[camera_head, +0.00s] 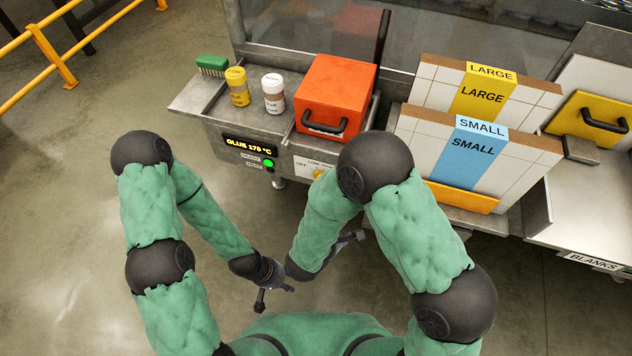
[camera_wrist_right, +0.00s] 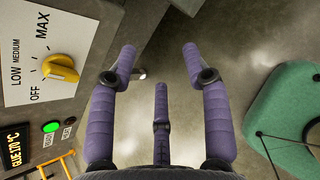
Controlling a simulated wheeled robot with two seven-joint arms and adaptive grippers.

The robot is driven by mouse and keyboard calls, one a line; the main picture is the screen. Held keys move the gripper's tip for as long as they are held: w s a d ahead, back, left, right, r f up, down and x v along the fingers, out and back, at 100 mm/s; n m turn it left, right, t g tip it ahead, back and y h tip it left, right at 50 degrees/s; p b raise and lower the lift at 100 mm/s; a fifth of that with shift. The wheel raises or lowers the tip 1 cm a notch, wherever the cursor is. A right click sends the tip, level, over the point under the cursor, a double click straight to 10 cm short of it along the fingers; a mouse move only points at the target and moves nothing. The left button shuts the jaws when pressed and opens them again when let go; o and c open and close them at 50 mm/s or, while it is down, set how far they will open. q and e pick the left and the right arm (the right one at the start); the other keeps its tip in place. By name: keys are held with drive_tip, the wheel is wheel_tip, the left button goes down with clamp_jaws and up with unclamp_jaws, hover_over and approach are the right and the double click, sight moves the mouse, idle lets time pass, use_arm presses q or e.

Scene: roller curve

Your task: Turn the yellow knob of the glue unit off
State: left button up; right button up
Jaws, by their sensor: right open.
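The glue unit (camera_head: 230,150) has a lit display reading GLUE 170 °C and a lit green lamp (camera_head: 268,162). Its yellow knob (camera_head: 319,174) is partly hidden by my right arm in the head view. The right wrist view shows the knob (camera_wrist_right: 61,68) whole, beside the marks OFF, LOW, MEDIUM and MAX. Its ridge points left, about toward LOW or MEDIUM; I cannot tell which exactly. My right gripper (camera_wrist_right: 160,75) is open and empty, apart from the knob, which lies to its left in that view. My left gripper (camera_head: 275,294) is open and empty, low in front of the unit.
On the unit stand an orange-red lidded box (camera_head: 338,88), a white-capped bottle (camera_head: 273,96), a yellow jar (camera_head: 238,88) and a green brush (camera_head: 212,65). LARGE and SMALL box stacks (camera_head: 480,150) stand right. A yellow railing (camera_head: 45,48) is far left. Floor between is clear.

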drive_tip(key=w+a+r+n+t+y, duration=0.3)
drive_tip(key=w+a+r+t, duration=0.15)
drive_tip(key=a+r, duration=0.3)
drive_tip(key=b+x, duration=0.3)
drive_tip(key=x, duration=0.7)
drive_tip(key=shift+w+a+f, duration=0.2)
drive_tip(key=shift+a+f, duration=0.05)
drive_tip(key=shift+a, duration=0.1)
drive_tip(key=shift+t, duration=0.25)
clamp_jaws()
drive_tip(key=shift+s, duration=0.1)
